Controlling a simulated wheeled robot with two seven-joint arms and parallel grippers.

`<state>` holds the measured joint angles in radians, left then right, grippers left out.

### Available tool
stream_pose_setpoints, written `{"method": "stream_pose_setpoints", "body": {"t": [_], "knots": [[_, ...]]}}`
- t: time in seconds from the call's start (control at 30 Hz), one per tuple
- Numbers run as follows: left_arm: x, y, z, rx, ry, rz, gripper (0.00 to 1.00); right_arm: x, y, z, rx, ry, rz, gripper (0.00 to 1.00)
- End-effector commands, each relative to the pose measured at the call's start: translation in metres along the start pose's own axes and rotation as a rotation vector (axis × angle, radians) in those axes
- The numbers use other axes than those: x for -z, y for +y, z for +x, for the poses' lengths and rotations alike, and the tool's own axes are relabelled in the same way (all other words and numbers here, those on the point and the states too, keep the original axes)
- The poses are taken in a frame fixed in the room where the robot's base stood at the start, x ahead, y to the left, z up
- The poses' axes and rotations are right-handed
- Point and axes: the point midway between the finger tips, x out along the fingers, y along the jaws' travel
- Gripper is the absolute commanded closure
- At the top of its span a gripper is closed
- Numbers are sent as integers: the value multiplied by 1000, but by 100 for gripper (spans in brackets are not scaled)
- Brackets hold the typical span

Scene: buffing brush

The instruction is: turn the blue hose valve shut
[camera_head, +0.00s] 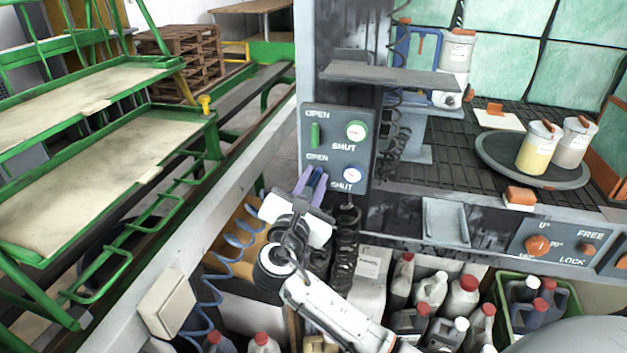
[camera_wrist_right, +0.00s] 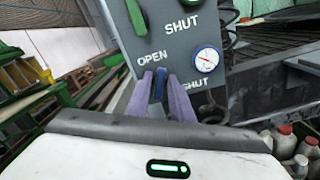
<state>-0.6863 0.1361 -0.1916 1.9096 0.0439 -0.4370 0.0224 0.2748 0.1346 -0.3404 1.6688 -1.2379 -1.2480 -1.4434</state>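The blue valve handle (camera_head: 316,179) is on the grey valve panel (camera_head: 347,133), next to a white round gauge (camera_head: 352,176). It stands roughly upright, under the word OPEN, with SHUT printed to its lower right. It also shows in the right wrist view (camera_wrist_right: 160,84). My right gripper (camera_head: 313,182) has its purple fingers on either side of the handle, with no clear gap showing; the fingers hide part of it. The fingers also show in the right wrist view (camera_wrist_right: 161,92). My left gripper is not in view.
A green handle (camera_head: 315,135) with its own gauge (camera_head: 356,130) sits just above on the panel. A coiled black hose (camera_head: 345,245) hangs below, and a coiled blue hose (camera_head: 236,240) is at left. Several bottles (camera_head: 432,290) crowd the space below right.

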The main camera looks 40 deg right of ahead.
Motion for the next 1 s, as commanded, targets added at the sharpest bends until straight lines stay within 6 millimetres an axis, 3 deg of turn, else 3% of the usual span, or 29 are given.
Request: {"method": "stream_pose_setpoints", "body": {"t": [0.37, 1.0], "knots": [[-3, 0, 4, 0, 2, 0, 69, 1, -1, 0, 2, -1, 96, 100], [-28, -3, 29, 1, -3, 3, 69, 4, -5, 0, 2, -2, 664, 100]]}}
